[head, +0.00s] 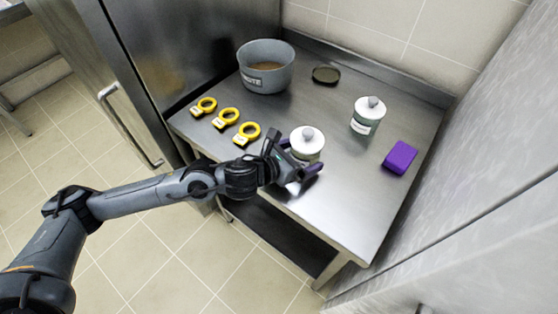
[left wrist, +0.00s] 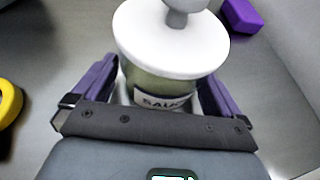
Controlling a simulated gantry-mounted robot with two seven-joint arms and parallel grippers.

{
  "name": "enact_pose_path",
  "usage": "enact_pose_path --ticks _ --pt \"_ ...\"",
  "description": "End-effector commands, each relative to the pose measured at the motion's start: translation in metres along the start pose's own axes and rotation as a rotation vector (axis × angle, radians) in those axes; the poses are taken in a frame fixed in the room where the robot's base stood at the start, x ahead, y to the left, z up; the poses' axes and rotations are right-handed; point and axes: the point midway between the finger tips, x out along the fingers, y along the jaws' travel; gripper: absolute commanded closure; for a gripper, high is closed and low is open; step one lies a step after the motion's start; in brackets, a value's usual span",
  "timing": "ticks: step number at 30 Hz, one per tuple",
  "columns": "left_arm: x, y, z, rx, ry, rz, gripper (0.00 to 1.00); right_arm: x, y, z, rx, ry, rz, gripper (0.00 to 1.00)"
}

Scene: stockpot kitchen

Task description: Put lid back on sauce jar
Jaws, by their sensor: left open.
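The sauce jar (left wrist: 150,88) stands upright on the steel table, its label partly hidden by my gripper. A white lid with a grey knob (head: 307,138) sits on top of it; the lid (left wrist: 165,45) looks level in the left wrist view. My left gripper (head: 299,158) is open, with its purple fingers on either side of the jar below the lid. In the left wrist view a finger shows at each side of the jar, and I cannot tell whether either touches it. My right gripper is in neither view.
A grey pot (head: 266,74) and a dark round lid (head: 326,74) are at the back. Three yellow rings (head: 228,117) lie at left. The front right table top is clear.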

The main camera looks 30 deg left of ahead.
Motion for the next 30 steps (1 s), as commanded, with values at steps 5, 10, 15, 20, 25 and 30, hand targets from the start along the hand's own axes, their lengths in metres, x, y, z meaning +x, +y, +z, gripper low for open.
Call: enact_pose_path --ticks 5,10,15,20,25,30 --pt "-0.034 0.001 0.0 0.004 0.002 0.001 0.0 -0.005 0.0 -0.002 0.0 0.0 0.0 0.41" --pt "-0.066 0.001 -0.001 0.003 0.002 0.0 0.0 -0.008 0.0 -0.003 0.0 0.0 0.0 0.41" --pt "-0.088 0.001 -0.001 0.002 0.001 0.001 0.0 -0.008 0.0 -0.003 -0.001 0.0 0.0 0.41" --pt "-0.101 0.0 0.0 0.001 0.0 0.0 0.0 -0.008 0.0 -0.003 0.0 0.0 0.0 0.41" --pt "-0.106 -0.001 0.0 0.0 0.001 -0.001 0.0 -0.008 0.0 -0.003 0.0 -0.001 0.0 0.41" --pt "-0.106 0.0 0.0 -0.001 0.0 -0.001 0.0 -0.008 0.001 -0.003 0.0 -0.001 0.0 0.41"
